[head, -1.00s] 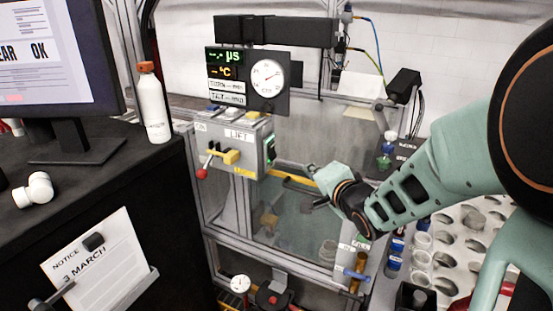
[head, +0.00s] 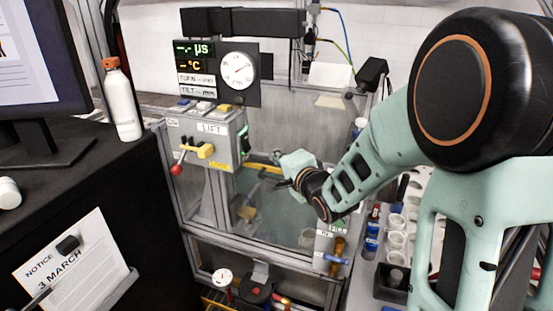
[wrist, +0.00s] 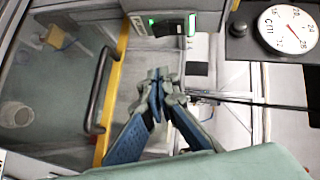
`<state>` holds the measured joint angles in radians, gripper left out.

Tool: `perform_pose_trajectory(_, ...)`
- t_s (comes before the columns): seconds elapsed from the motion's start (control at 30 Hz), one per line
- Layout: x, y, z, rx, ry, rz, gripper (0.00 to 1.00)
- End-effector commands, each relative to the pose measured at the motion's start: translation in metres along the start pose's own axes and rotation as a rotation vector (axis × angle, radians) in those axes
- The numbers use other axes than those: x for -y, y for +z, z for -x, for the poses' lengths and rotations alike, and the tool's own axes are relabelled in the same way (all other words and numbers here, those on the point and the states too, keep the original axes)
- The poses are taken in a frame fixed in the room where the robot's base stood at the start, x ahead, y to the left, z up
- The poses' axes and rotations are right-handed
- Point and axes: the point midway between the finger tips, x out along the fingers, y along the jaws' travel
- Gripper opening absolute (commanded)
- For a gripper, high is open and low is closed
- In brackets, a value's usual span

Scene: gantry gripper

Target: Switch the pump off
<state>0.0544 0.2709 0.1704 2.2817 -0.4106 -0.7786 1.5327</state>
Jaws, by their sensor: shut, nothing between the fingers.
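A black rocker switch with green lit parts (head: 244,141) is on the right side of the grey control box (head: 213,128). It also shows in the wrist view (wrist: 160,25), ahead of the fingertips.
The box front carries a LIFT label (head: 212,129), a yellow handle (head: 198,150) and a red-knobbed lever (head: 177,169). A dark bar handle (wrist: 98,95) and yellow strip (wrist: 108,95) lie left of the fingers. A dial gauge (head: 238,71) hangs above. A blue-handled valve (head: 338,259) is lower right.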

Motion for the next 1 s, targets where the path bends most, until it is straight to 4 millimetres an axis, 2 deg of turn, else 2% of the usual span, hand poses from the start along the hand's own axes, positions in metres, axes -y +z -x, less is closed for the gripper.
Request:
perform_pose_trajectory(0.03, -0.001, 0.001, -0.011, 0.003, 0.001, 0.0, 0.0)
perform_pose_trajectory(0.33, 0.0, 0.001, -0.064, 0.001, 0.001, 0.0, 0.0)
perform_pose_trajectory(0.4, 0.0, 0.01, -0.071, 0.005, 0.001, 0.0, 0.0)
perform_pose_trajectory(0.7, 0.0, 0.027, -0.089, 0.001, 0.0, 0.001, 0.0)
perform_pose_trajectory(1.0, 0.0, 0.029, -0.091, 0.0, 0.0, 0.001, 0.0)
